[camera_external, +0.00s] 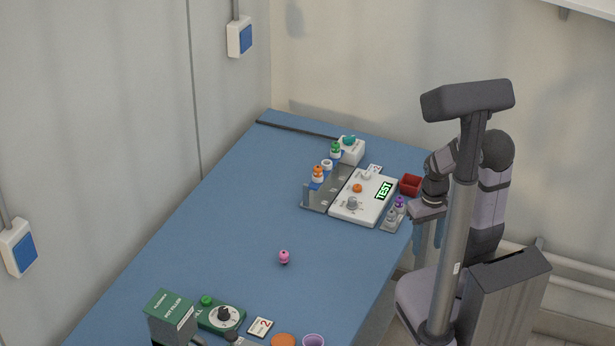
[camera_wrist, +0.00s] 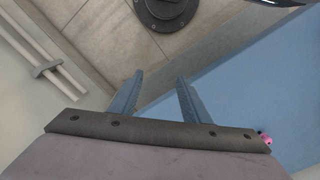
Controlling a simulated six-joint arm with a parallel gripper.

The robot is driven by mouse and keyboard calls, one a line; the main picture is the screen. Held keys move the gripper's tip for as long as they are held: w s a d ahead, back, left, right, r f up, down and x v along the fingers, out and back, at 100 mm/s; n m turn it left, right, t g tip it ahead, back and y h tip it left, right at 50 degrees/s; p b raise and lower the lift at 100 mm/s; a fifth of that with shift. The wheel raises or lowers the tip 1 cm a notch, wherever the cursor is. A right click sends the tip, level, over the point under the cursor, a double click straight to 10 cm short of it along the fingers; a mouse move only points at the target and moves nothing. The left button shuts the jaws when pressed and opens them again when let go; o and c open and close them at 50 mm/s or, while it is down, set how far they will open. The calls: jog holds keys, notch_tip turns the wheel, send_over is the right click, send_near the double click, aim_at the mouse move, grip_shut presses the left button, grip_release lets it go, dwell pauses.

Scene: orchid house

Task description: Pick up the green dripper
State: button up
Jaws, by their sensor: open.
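The green dripper (camera_external: 335,151) is a small piece with a green top and a pale lower part. It stands at the far end of a row on the metal rack, beside a white box, in the external view. My gripper (camera_external: 427,238) is at the table's right edge, fingers pointing down, well to the right of and nearer than the dripper. In the wrist view my gripper (camera_wrist: 160,76) is open, with nothing between its two blue fingers. The green dripper does not show in the wrist view.
White and orange pieces (camera_external: 318,174) share the rack (camera_external: 318,197). A white TEST panel (camera_external: 344,211), red bin (camera_external: 410,185) and purple-topped piece (camera_external: 399,203) lie between rack and gripper. A pink piece (camera_external: 284,257) stands alone mid-table. The left table surface is clear.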

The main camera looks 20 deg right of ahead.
jog(key=m+t+h+b, duration=0.2)
jog(key=m+t+h, duration=0.1)
jog(key=t, duration=1)
send_near(340, 159)
jog(key=a+x, duration=0.1)
jog(key=x, duration=0.2)
jog(key=shift+w+d+f+m+h, duration=0.1)
jog(key=shift+w+d+m+h, duration=0.2)
jog(key=shift+w+d+h, duration=0.25)
jog(key=shift+f+p+x, duration=0.1)
jog(key=shift+p+x, duration=0.55)
jog(key=shift+x, duration=1.15)
jog(key=shift+f+p+x, duration=0.15)
jog(key=shift+p+x, duration=0.5)
jog(key=shift+x, duration=1.15)
jog(key=shift+s+a, duration=0.1)
grip_shut()
